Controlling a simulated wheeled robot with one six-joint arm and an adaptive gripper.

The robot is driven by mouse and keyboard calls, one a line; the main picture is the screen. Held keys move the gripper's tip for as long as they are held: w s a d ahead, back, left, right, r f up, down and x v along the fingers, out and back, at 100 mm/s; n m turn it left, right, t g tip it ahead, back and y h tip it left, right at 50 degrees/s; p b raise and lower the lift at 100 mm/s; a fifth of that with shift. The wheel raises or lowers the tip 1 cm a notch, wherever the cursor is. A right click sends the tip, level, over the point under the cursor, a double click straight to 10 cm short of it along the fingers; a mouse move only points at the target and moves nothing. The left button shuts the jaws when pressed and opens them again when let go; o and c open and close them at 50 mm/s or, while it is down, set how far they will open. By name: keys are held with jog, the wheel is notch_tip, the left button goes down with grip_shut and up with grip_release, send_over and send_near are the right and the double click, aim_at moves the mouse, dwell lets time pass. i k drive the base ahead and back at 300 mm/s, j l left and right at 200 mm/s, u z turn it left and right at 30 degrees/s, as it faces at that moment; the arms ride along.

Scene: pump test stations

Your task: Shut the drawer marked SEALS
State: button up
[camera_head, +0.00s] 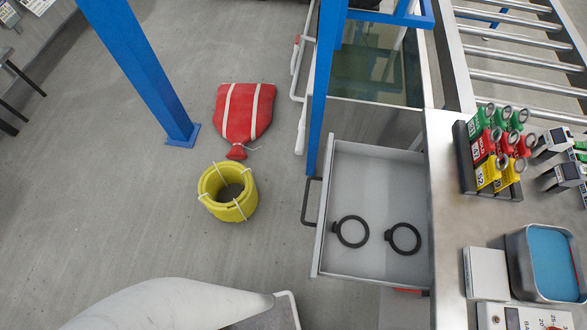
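One drawer (340,165) is pulled out to the left from under the metal bench (446,205). Its floor is light grey, and two black rings (352,231) with small tabs lie in it, apart from each other. A dark bar handle (308,201) is on its left-facing front. No label reading SEALS can be seen from above, so I cannot tell whether this is the marked drawer. My gripper is not in view.
A blue post (326,80) stands beside the drawer's far corner, and another blue post (140,65) stands further left. A yellow coil (229,191) and a red bag (245,112) lie on the floor. Coloured tags (487,173) stand on the bench.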

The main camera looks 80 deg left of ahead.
aim_at(385, 187)
jog(key=u, duration=1.4)
